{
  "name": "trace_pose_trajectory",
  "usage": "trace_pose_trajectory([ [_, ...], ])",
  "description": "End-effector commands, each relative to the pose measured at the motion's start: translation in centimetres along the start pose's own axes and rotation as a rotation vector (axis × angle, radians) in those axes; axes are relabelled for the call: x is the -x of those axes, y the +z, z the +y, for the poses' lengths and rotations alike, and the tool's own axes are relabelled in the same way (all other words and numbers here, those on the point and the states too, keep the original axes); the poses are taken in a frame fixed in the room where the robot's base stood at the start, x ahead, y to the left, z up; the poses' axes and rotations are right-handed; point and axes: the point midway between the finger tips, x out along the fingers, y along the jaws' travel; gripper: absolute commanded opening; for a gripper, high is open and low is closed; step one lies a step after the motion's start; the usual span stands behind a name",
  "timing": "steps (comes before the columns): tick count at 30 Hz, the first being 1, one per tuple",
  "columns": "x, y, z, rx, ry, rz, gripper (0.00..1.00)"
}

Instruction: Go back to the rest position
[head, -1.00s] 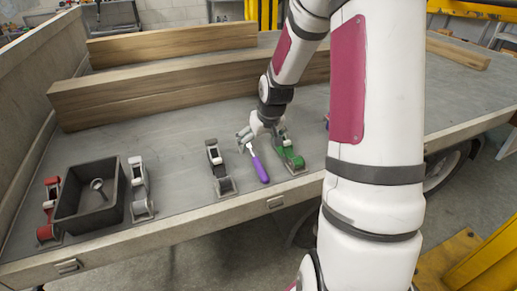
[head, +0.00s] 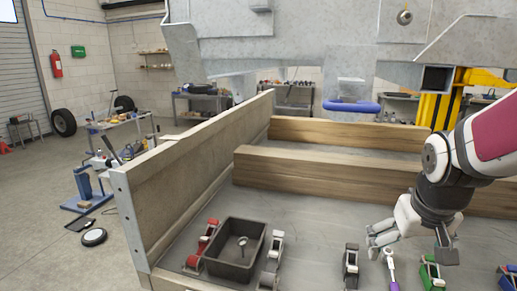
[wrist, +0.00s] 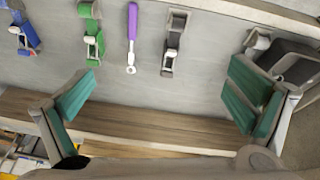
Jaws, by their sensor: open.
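My gripper (head: 383,242) is at the right of the head view, over the trailer bed behind the purple-handled tool (head: 392,272). In the wrist view my gripper (wrist: 163,103) has its green-padded fingers wide apart, with nothing between them. The purple-handled tool (wrist: 132,22) lies on the bed there, apart from the fingers, between a green ratchet strap (wrist: 90,28) and a black one (wrist: 174,42).
A dark bin (head: 236,272) holding a metal piece stands between a red strap (head: 205,243) and a grey one (head: 272,258). Wooden beams (head: 310,172) lie behind. A side wall (head: 190,180) bounds the bed. A blue strap (head: 507,277) is at far right.

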Motion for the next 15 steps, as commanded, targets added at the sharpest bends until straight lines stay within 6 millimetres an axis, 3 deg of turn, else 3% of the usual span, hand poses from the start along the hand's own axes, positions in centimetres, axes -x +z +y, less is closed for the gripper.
trace_pose_trajectory([
  [1,2.8,1.1,-0.8,0.016,-0.003,0.011,0.98],
  [6,9.3,5.5,-3.1,0.049,-0.029,0.015,0.98],
  [12,15.1,11.1,-4.7,0.081,-0.080,0.020,0.98],
  [15,16.7,13.2,-5.1,0.094,-0.104,0.017,0.98],
])
